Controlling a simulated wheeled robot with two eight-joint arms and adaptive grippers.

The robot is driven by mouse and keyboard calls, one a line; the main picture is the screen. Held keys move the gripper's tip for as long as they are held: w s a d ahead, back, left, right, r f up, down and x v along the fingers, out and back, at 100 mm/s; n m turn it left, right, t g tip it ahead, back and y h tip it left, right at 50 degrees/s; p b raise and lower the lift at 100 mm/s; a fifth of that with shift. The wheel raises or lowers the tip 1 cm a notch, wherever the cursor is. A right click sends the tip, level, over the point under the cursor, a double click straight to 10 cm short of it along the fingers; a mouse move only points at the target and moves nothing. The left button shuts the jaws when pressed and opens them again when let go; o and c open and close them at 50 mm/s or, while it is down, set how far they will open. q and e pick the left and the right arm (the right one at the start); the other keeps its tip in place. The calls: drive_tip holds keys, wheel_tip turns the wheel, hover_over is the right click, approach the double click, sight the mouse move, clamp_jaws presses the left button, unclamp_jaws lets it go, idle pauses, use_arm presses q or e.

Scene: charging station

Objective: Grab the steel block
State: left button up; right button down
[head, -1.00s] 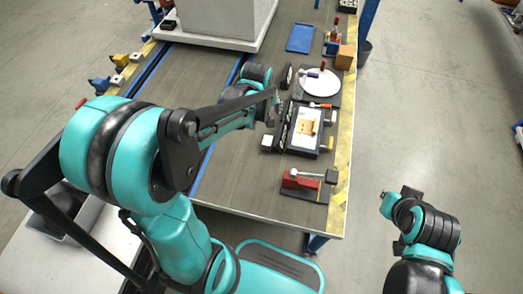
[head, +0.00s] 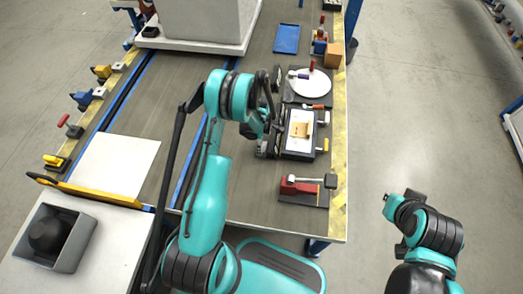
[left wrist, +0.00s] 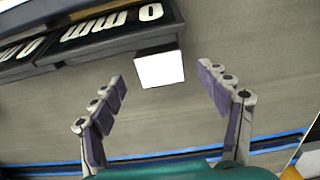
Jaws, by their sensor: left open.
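The steel block, a small pale, almost white cube, shows in the left wrist view (left wrist: 160,69). It sits beside a dark board with large white lettering (left wrist: 110,33). My left gripper (left wrist: 162,80) is open, with one finger on either side of the block's position in the picture and nothing visible between its pads. I cannot tell how far above the block it is. In the head view my left gripper (head: 264,146) is over the table beside the dark framed panel (head: 300,131), and hides the block. My right arm is at the lower right, but no fingers can be made out.
A red clamp (head: 300,187) is near the table's front edge. A white disc (head: 310,84), a blue tray (head: 287,39) and an orange box (head: 334,55) lie farther back. A white sheet (head: 118,160) is at left. The table's middle strip is bare.

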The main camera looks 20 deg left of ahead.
use_arm(q)
wheel_tip(320, 180, down, 4)
drive_tip(key=shift+f+b, duration=0.1)
drive_tip(key=shift+b, duration=1)
drive_tip(key=shift+f, duration=0.35)
drive_tip(key=shift+r, duration=0.1)
drive_tip(key=shift+c, duration=0.9)
drive_tip(key=c, duration=1.5)
drive_tip(key=shift+c, duration=0.3)
drive_tip(key=shift+r, duration=0.1)
